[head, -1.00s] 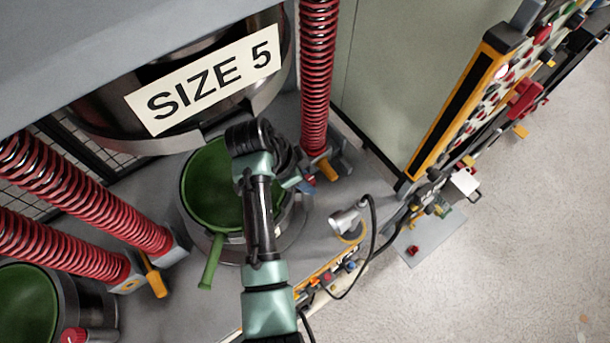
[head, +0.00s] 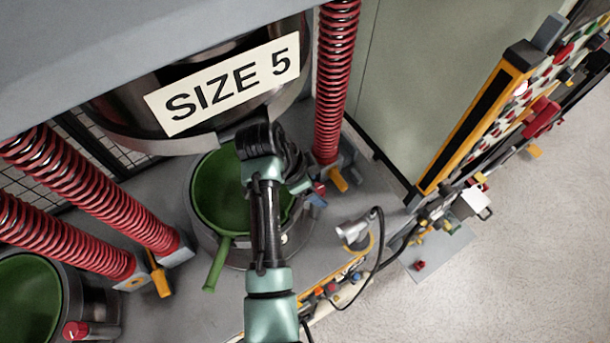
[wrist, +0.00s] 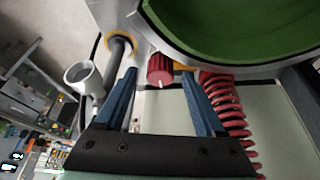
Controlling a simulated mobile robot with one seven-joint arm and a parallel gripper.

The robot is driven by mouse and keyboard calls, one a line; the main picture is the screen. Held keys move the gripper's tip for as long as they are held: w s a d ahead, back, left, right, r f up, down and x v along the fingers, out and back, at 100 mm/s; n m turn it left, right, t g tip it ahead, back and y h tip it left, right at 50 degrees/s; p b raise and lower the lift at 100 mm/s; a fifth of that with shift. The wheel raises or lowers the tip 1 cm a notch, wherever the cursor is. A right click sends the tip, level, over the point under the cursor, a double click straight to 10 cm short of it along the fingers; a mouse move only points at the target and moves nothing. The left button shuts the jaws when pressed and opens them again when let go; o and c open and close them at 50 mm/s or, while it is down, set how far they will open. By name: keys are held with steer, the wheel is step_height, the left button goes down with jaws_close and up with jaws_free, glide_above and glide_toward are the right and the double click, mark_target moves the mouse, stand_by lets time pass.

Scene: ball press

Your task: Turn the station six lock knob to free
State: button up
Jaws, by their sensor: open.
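A red lock knob (wrist: 160,70) with a pale mark on its rim shows in the wrist view, close beside the green-lined bowl (wrist: 240,25). It lies in the gap between the fingertips of my gripper (wrist: 159,74). The blue fingers are spread and nothing is held. I cannot tell whether the knob is at fingertip depth or a little beyond. In the head view the small red knob (head: 319,189) is partly hidden behind my gripper, right of the green bowl (head: 222,190). No station number or knob lettering is readable.
A red spring column (head: 337,80) with a yellow lever (head: 338,180) stands just behind the knob. A silver lamp-like cup (head: 352,230) with a black cable is to the right. A "SIZE 5" press head (head: 225,85) hangs above. Floor (head: 520,270) is clear at right.

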steer(key=v, duration=1.1)
steer(key=shift+r, duration=0.1)
